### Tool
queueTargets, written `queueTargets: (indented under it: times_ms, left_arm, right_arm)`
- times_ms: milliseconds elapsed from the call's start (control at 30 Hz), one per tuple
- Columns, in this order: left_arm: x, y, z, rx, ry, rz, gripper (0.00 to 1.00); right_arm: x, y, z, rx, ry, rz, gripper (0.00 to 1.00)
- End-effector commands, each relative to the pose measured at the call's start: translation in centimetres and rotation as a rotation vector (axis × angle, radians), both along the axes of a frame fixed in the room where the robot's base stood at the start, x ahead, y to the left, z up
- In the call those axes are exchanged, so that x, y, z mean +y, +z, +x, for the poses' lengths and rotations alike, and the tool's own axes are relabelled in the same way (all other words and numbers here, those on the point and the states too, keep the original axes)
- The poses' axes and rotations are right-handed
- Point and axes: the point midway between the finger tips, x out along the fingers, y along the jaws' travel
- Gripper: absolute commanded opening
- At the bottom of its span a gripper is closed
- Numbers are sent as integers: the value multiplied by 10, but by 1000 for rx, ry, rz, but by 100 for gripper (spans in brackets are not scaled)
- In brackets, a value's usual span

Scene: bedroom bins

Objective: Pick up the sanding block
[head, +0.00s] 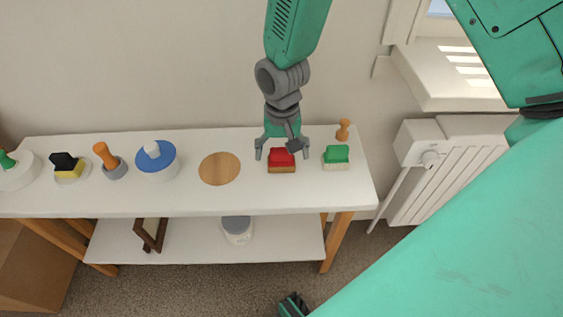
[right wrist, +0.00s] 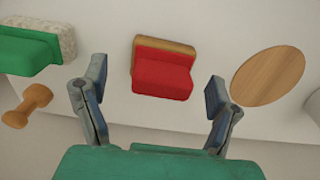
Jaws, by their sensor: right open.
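The sanding block, a red block on a tan-brown base (head: 282,161), sits on the white table top. It also shows in the right wrist view (right wrist: 163,72), with its red side towards me. My right gripper (head: 282,150) is open above the block, its fingers on either side of it. In the right wrist view the fingertips (right wrist: 157,85) are wide apart, with the block between and slightly beyond them. I see no clear contact. My left gripper is not in view.
A green brush (head: 336,155) and a wooden knob-shaped piece (head: 343,130) stand close on the right. A flat wooden disc (head: 220,168) lies left. A blue-topped round container (head: 156,158) is further left. A radiator (head: 455,165) and windowsill are right of the table.

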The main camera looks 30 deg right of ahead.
Motion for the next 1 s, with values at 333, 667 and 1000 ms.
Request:
queueTargets:
  times_ms: [333, 667, 1000]
  left_arm:
    - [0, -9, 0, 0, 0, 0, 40]
    - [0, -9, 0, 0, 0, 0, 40]
    - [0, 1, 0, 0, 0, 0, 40]
  right_arm:
    - [0, -22, 0, -2, -1, 0, 81]
    - [0, -22, 0, -1, 0, -1, 25]
    - [0, 2, 0, -3, 1, -1, 25]
